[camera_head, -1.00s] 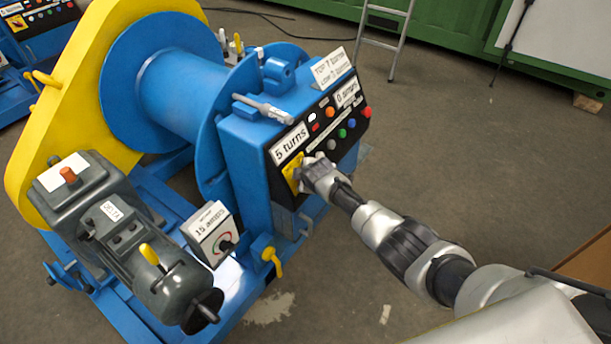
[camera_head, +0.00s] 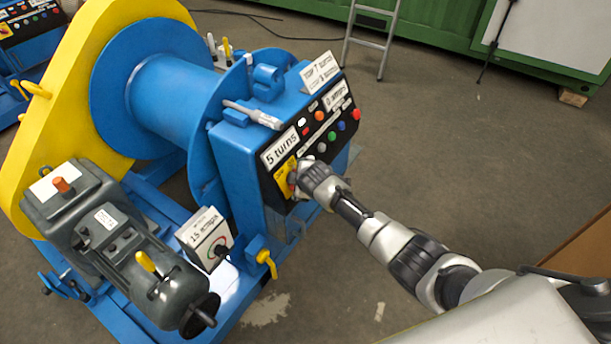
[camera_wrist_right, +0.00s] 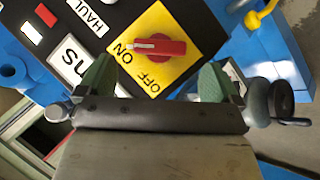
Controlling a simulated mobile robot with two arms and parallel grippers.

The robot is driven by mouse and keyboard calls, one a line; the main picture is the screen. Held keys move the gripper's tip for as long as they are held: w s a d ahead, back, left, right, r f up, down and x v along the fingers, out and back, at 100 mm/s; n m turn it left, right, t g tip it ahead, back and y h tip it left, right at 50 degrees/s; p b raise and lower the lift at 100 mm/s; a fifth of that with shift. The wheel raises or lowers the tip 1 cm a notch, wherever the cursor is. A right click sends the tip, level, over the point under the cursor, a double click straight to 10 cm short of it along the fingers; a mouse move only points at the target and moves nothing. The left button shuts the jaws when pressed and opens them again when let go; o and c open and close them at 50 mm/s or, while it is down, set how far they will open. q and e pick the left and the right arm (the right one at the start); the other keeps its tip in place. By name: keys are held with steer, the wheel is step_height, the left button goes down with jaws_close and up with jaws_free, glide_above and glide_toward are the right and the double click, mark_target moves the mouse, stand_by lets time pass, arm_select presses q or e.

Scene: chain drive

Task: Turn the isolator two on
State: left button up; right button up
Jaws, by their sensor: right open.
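The isolator is a yellow plate (camera_wrist_right: 172,22) with a red handle (camera_wrist_right: 163,47) and the words ON and OFF, on the black panel. In the right wrist view the handle lies level, its white-marked end pointing left towards ON. In the head view the yellow plate (camera_head: 281,174) shows low on the panel, partly hidden by my gripper. My right gripper (camera_wrist_right: 158,66) is open in front of the plate, its green fingers either side of the handle and seemingly apart from it. It shows in the head view (camera_head: 298,180). My left gripper is not in view.
A blue drum (camera_head: 165,90), a grey motor (camera_head: 125,250) and a small dial box (camera_head: 204,237) stand to the left. Open floor lies to the right.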

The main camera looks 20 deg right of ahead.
steer(key=shift+p+v, duration=0.45)
steer(key=shift+v, duration=2.5)
steer(key=s+d+f+m+g, duration=0.2)
steer(key=s+f+m, duration=0.1)
steer(key=s+f, duration=0.75)
steer(key=s+d+f+m+g, duration=0.1)
steer(key=s+f+m+g, duration=0.1)
steer(key=s+f, duration=0.85)
steer(key=s+f+m+g, duration=0.1)
steer(key=s+f, duration=0.4)
steer(key=s, duration=0.6)
steer(key=s+f+m+g, duration=0.1)
steer(key=s+f+m, duration=0.2)
steer(key=s, duration=0.8)
steer(key=s+f+m+g, duration=0.1)
steer(key=s+f+m, duration=0.1)
steer(key=s+f, duration=0.6)
steer(key=s, duration=0.2)
steer(key=shift+s+d+g, duration=0.3)
steer(key=shift+s+d, duration=0.1)
steer(key=shift+c, duration=0.2)
